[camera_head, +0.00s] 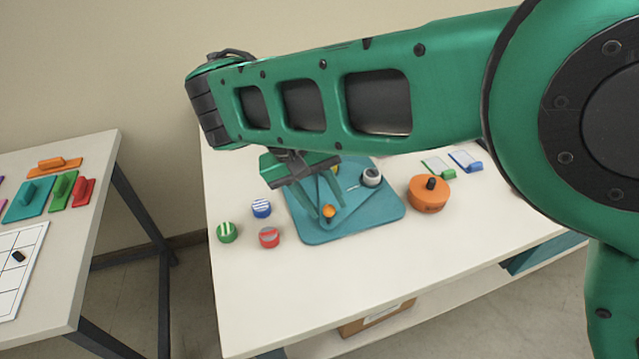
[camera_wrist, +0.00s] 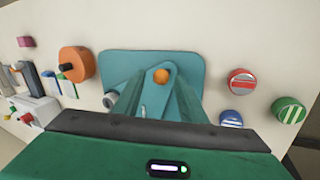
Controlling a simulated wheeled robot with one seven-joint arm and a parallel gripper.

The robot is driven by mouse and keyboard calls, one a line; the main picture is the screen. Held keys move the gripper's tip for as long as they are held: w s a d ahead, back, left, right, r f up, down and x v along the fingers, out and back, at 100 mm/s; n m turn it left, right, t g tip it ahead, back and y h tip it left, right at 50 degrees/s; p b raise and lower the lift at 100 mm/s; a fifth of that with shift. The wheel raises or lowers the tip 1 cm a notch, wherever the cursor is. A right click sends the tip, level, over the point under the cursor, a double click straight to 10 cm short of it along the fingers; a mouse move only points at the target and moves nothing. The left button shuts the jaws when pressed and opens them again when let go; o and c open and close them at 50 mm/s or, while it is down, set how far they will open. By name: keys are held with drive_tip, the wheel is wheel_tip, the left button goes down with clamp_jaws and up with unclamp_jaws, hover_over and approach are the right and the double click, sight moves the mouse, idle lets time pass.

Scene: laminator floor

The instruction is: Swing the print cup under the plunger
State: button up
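A teal base plate (camera_head: 312,233) lies on the white table with a flat teal arm on it. The arm carries an orange knob (camera_head: 328,211), which also shows in the wrist view (camera_wrist: 161,76). A short grey cylinder (camera_head: 371,178) with a dark top stands toward the plate's far right; in the wrist view it is partly hidden (camera_wrist: 109,100). I cannot tell whether it is the print cup or the plunger. My gripper (camera_head: 326,206) points down at the knob, its fingers apart on either side of it; contact is unclear. My arm and gripper hide the plate's far part.
Striped green (camera_head: 227,232), blue (camera_head: 261,208) and red (camera_head: 269,237) round pieces stand left of the plate. An orange drum (camera_head: 429,195) with a black knob stands right. The table's front is clear. Another table (camera_head: 90,150) stands left.

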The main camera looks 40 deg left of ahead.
drive_tip(key=v, duration=1)
drive_tip(key=shift+r, duration=0.2)
drive_tip(key=shift+w, duration=0.1)
